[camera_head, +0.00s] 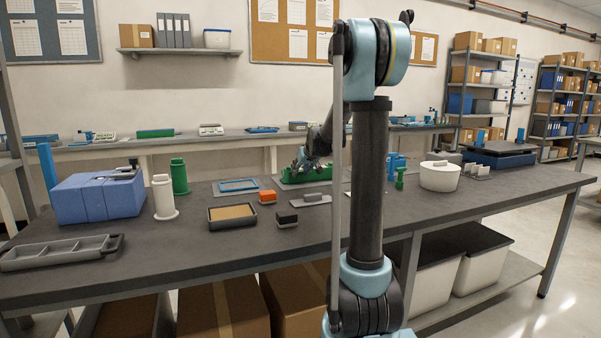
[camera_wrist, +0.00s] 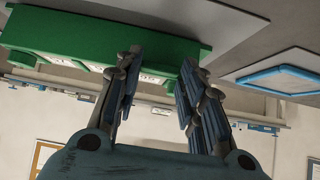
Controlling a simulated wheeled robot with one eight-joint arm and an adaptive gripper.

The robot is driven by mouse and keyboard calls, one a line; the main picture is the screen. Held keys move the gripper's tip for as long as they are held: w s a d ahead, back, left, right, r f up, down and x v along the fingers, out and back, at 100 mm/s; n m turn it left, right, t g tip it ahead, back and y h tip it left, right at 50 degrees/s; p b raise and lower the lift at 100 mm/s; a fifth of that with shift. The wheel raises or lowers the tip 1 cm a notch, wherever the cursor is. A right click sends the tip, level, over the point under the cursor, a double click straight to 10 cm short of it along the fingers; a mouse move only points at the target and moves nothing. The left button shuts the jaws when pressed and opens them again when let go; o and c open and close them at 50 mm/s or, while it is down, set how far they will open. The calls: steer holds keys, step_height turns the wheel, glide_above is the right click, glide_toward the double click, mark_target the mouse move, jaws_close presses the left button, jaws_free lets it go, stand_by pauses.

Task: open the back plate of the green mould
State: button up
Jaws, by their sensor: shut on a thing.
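The green mould (camera_head: 318,174) sits on a grey board toward the back of the dark workbench, partly hidden by my arm. In the wrist view the mould (camera_wrist: 60,35) fills the top left, with pale labels or slots along its edge. My gripper (camera_head: 301,163) is at the mould's left part, angled down to it. In the wrist view my gripper (camera_wrist: 162,66) has its two fingertips at the mould's edge, shut on its back plate. The exact contact is hard to make out, and I cannot see a gap between plate and mould body.
A blue-rimmed tray (camera_head: 239,185) lies left of the mould; it also shows in the wrist view (camera_wrist: 275,75). An orange block (camera_head: 267,197), a dark block (camera_head: 287,218) and a brown-filled tray (camera_head: 232,216) stand in front. A white round pot (camera_head: 439,177) stands right.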

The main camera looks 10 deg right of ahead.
steer(key=shift+s+d+f+t+y, duration=0.15)
steer(key=shift+s+f+t, duration=0.15)
steer(key=shift+t, duration=0.35)
steer(key=shift+s+d+f+t+y, duration=0.1)
steer(key=shift+s+f+t+y, duration=0.1)
steer(key=shift+s+t, duration=0.35)
steer(key=shift+c, duration=0.2)
steer(key=shift+w, duration=0.15)
steer(key=o, duration=1.1)
steer(key=shift+v, duration=5.9)
